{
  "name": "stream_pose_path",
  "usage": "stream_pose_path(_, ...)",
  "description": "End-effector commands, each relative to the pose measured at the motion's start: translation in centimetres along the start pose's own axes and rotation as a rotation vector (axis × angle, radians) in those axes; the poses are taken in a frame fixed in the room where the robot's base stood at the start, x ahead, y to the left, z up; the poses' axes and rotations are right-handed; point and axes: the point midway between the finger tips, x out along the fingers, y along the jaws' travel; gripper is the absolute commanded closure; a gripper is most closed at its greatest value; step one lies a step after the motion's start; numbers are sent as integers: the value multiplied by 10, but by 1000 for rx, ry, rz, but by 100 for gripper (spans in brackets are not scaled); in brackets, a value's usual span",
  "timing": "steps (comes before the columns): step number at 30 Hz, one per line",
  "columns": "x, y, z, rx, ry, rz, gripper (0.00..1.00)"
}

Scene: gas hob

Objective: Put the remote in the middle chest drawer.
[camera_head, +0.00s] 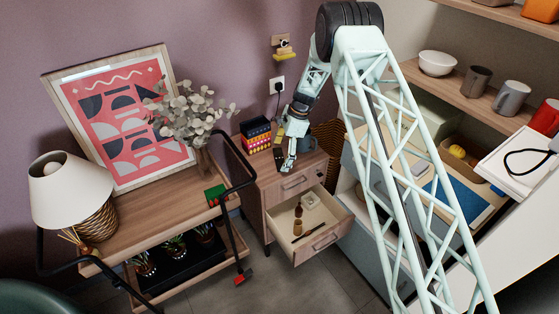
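The wooden chest (269,188) stands in the centre. Its top drawer (294,182) is shut. The drawer below it (324,240) is pulled out. Inside lie a small white item (311,200), small brown items (297,222) and a thin dark elongated object (308,232); I cannot tell whether that object is the remote. My gripper (285,164) points down over the chest top, above and behind the open drawer. Its fingers are small and dark here, so I cannot tell whether they are open or hold anything. I see no clear remote elsewhere.
Stacked colourful boxes (256,135) sit on the chest's back left. A wooden trolley (150,213) with a lamp (70,190), picture and vase stands left. Shelves with a white bowl (437,63) and mugs are at right. Grey floor (262,270) is clear in front.

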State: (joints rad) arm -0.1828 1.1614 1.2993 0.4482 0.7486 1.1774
Motion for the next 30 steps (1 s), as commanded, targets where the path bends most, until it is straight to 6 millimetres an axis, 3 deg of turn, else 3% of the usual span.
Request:
stream_pose_path(8,0,0,0,0,0,0,25)
stream_pose_path(11,0,0,0,0,0,0,28)
stream_pose_path(22,-4,0,1,0,0,0,28)
stream_pose_path(30,-22,0,7,-1,0,0,28)
